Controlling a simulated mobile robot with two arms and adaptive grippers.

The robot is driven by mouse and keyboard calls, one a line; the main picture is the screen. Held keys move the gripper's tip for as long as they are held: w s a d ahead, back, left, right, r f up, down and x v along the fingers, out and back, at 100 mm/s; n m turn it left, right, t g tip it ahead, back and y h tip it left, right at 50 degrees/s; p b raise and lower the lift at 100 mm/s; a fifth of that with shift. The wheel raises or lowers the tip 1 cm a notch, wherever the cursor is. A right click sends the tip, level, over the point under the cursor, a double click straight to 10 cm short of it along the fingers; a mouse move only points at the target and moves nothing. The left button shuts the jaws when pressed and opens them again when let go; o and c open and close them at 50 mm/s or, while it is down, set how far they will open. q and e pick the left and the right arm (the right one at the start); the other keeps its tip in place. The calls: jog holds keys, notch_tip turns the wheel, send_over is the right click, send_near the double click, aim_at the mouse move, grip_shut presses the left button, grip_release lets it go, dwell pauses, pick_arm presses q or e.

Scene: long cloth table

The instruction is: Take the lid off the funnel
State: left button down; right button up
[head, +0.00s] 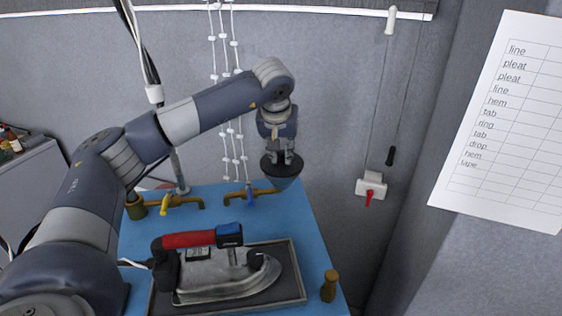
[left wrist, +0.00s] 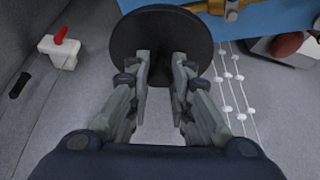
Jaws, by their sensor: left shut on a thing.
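My left gripper (head: 282,158) is at the far right corner of the blue table, pointing down. Its fingers are shut on the dark round lid (head: 270,169). In the left wrist view the lid (left wrist: 150,24) is a wide black disc, with the fingertips (left wrist: 161,62) at its middle; its knob is hidden between them. A small bluish-grey shape, apparently the funnel (head: 287,184), shows just below the lid in the head view. The lid covers most of it, and I cannot tell whether the two touch. My right gripper is not in view.
An iron (head: 225,280) with a red and blue handle stands on a dark tray (head: 291,296) at the front. Brass taps (head: 248,194) line the back edge of the table. A brass post (head: 329,286) stands at front right. White beaded cords (head: 228,135) hang behind.

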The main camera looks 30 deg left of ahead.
pick_arm(q)
jog(key=shift+s+d+f, duration=0.15)
jog(key=shift+s+f, duration=0.05)
jog(key=shift+f, duration=0.45)
jog(key=shift+w+r+b, duration=0.2)
jog(key=shift+r+b, duration=0.25)
jog(key=shift+b, duration=0.05)
jog(key=shift+w+r+b, duration=0.15)
jog(key=shift+r+b, duration=0.2)
jog(key=shift+r, duration=0.2)
jog(key=shift+w+r+b, duration=0.15)
jog(key=shift+r+b, duration=0.15)
jog(key=shift+r, duration=0.25)
jog(key=s+d+r+b, duration=0.2)
jog(key=s+b, duration=0.2)
jog(key=s, duration=1.2)
jog(key=shift+d+b, duration=0.35)
jog(key=shift+d, duration=0.05)
